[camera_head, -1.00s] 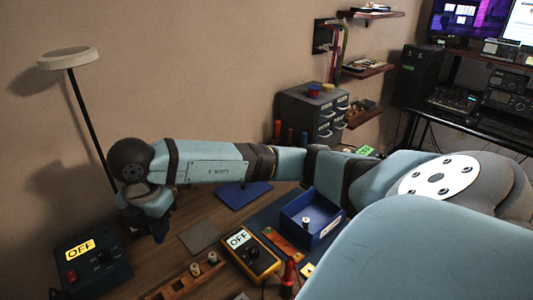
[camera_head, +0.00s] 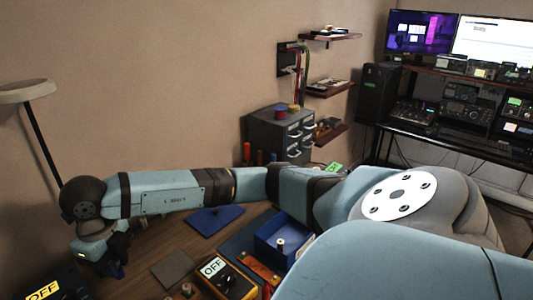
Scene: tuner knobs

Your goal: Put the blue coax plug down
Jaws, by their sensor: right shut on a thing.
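My right arm reaches across the picture to the left. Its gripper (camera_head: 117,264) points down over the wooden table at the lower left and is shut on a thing. The held thing is too small and dark to make out, and no blue coax plug shows clearly anywhere else. A blue open box (camera_head: 268,248) stands to the right of the gripper, with a small pale, metallic plug-like piece (camera_head: 280,244) in it. My left gripper is not in view.
A blue mat (camera_head: 214,221) and a grey mat (camera_head: 174,269) lie right of the gripper. A yellow "OFF" meter (camera_head: 227,283) and a wooden holder (camera_head: 185,291) are at the front. A dark "OFF" box (camera_head: 55,288) is at lower left. Bare wood shows between the mats.

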